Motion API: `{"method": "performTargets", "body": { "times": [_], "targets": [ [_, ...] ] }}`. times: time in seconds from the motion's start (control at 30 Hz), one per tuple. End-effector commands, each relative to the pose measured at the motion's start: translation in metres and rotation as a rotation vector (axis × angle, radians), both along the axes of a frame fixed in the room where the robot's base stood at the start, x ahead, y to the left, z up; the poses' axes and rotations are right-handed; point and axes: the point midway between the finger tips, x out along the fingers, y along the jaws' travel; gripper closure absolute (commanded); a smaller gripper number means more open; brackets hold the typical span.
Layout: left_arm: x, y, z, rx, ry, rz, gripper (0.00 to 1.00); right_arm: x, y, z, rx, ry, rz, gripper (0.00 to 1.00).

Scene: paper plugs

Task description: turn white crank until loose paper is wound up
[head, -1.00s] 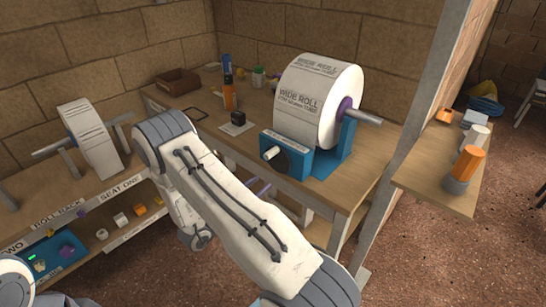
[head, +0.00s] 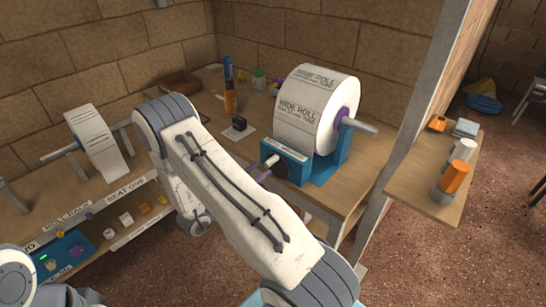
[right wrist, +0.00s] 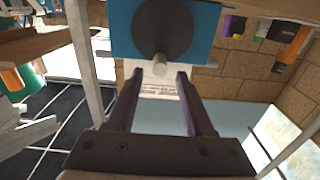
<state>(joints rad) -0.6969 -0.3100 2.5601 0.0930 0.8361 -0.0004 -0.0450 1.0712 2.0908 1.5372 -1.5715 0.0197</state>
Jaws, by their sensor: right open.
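The white crank handle (head: 264,176) sticks out from a dark disc on the blue stand (head: 322,172). It also shows in the right wrist view (right wrist: 160,66), in front of the dark disc. The wide paper roll (head: 338,95) sits on the stand, and a printed sheet (head: 296,122) hangs down its front to behind the blue box. My right gripper (right wrist: 160,75) is open, its two purple fingers pointing at the crank handle, which lies between or just beyond the fingertips. I cannot tell whether they touch. My left gripper is not visible.
A small black block (head: 239,124) and an orange-and-blue bottle (head: 230,88) stand on the table left of the roll. A post (head: 408,120) and a side shelf (head: 425,195) with orange and white items are at right. A roll rack (head: 60,185) is at left.

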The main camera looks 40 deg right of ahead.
Motion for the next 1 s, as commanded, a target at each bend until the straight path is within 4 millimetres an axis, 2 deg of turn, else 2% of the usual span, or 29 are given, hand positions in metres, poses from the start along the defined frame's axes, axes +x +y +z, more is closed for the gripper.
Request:
{"method": "performTargets", "body": {
  "times": [0.23,0.8,1.0],
  "targets": [
    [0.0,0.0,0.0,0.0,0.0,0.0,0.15,0.0,-0.003,0.0,0.0,-0.001,-0.002,0.47],
    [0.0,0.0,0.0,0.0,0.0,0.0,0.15,0.003,-0.037,0.0,0.0,-0.001,-0.002,0.47],
    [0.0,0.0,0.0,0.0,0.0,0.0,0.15,0.003,-0.04,0.0,0.0,-0.001,0.0,0.47]
  ]
}}
